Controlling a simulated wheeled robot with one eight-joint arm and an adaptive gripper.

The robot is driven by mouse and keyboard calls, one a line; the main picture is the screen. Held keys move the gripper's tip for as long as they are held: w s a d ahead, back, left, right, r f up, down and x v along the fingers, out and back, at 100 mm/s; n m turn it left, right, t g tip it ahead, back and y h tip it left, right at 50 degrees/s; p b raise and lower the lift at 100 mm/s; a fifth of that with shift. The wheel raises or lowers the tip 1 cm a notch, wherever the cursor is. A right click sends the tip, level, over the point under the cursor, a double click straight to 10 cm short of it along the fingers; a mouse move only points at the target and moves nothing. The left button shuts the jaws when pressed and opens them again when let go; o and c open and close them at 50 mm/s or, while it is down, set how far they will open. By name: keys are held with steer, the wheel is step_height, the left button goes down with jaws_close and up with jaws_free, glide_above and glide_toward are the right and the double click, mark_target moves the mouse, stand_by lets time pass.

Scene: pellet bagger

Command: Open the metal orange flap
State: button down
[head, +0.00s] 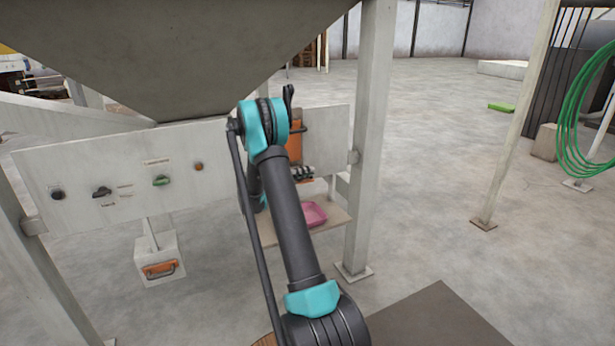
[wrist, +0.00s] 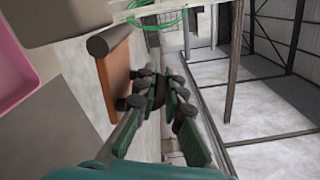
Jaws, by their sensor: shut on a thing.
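The orange metal flap (head: 295,148) is at the right end of the grey panel, partly hidden behind my arm in the head view. In the wrist view the flap (wrist: 117,80) shows as an orange plate with a grey bar at its upper end. My gripper (head: 303,173) is at the flap's lower part. In the wrist view the gripper's dark fingers (wrist: 158,90) are close together beside the flap's edge, shut on it. The exact part between the fingertips is hidden.
A pink tray (head: 313,214) sits on a small shelf below the flap. A grey post (head: 367,150) stands just right of the panel. A box with another orange piece and handle (head: 160,269) hangs at lower left. A green hose (head: 575,125) hangs far right. Floor between is open.

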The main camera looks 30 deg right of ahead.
steer(key=shift+w+a+r+n, duration=0.1)
steer(key=shift+w+r+n, duration=0.05)
steer(key=shift+n, duration=0.25)
steer(key=c, duration=1.9)
jaws_free()
steer(key=a, duration=1.2)
